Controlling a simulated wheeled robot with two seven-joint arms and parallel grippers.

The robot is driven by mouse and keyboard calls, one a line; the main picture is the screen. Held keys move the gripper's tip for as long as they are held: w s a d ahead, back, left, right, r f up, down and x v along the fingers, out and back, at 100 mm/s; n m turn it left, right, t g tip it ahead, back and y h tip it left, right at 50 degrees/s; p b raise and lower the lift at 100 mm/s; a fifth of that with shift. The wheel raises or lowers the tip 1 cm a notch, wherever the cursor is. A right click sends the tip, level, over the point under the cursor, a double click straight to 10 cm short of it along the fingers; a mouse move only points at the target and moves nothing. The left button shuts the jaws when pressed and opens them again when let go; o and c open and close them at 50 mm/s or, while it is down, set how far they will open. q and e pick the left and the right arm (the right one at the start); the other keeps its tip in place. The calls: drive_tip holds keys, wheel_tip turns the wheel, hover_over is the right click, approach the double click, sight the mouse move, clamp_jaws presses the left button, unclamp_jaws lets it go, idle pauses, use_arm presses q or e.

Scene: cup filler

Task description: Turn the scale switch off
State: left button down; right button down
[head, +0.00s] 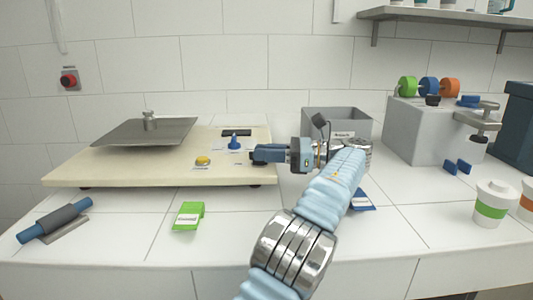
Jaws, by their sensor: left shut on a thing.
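The scale has a cream base (120,165) on the counter with a grey weighing plate (150,131) on its left part. A yellow button (203,161), a blue knob (234,143) and a dark display (237,132) are on its right part. My left gripper (256,156) reaches in over the right edge of the base, pointing left. Its fingers are shut on a small part there, which I take to be the scale switch; the fingers hide it, so its position cannot be told. My right gripper is not in view.
A grey bin (338,121) stands behind my left arm. A grey block (430,140) with coloured rolls stands at right, near a white cup with a green band (492,205). A green packet (188,216) and a blue-handled roller (55,220) lie in front of the scale.

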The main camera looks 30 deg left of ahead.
use_arm(q)
drive_tip(key=shift+f, duration=0.1)
idle(0.3)
drive_tip(key=c, duration=1.2)
unclamp_jaws()
drive_tip(key=shift+a, duration=0.1)
drive_tip(key=shift+o, duration=0.2)
